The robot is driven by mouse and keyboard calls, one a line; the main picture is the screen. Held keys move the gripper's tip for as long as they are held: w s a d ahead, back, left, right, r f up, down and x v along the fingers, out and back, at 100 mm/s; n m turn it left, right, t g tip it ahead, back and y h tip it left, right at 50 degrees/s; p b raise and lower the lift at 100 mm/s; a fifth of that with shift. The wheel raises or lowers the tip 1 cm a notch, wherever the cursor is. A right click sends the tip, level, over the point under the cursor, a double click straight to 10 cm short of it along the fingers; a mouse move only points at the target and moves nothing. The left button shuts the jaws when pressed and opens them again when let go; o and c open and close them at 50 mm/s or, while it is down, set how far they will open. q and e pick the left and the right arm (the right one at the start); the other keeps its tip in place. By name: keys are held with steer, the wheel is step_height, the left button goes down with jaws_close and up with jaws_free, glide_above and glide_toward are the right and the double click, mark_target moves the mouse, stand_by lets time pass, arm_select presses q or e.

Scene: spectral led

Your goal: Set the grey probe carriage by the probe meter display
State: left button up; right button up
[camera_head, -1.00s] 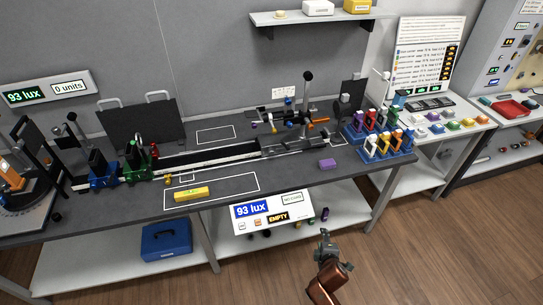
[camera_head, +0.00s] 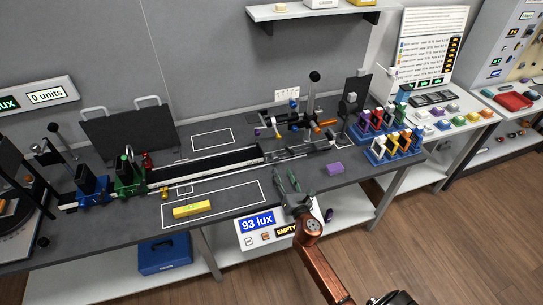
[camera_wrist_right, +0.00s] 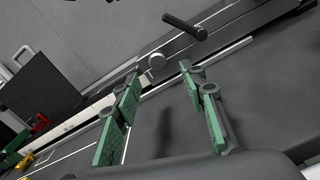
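The grey probe carriage appears to be the grey block (camera_head: 287,153) on the right part of the long rail. In the right wrist view a grey block with a black handle (camera_wrist_right: 185,27) lies beyond the fingertips. My right gripper (camera_head: 286,178) is over the bench's front part, in front of that block. Its green-padded fingers (camera_wrist_right: 160,85) are apart with nothing between them. Another display (camera_head: 45,96) is on the left wall. My left gripper is out of view.
Blue (camera_head: 93,187) and green (camera_head: 128,174) carriages stand at the rail's left. A yellow level (camera_head: 192,209) lies in a white outline in front. Blue racks (camera_head: 392,148) of coloured frames stand at the right.

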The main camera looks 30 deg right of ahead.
mark_target(276, 160)
steer(key=x, duration=0.7)
steer(key=shift+a+r+b, duration=0.15)
steer(key=shift+a+b, duration=0.05)
steer(key=shift+b, duration=0.2)
steer(key=shift+w+d, duration=0.1)
steer(key=shift+w, duration=0.3)
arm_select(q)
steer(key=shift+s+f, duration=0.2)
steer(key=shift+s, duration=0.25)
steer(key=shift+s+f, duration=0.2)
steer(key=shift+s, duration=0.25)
arm_select(e)
jaws_close()
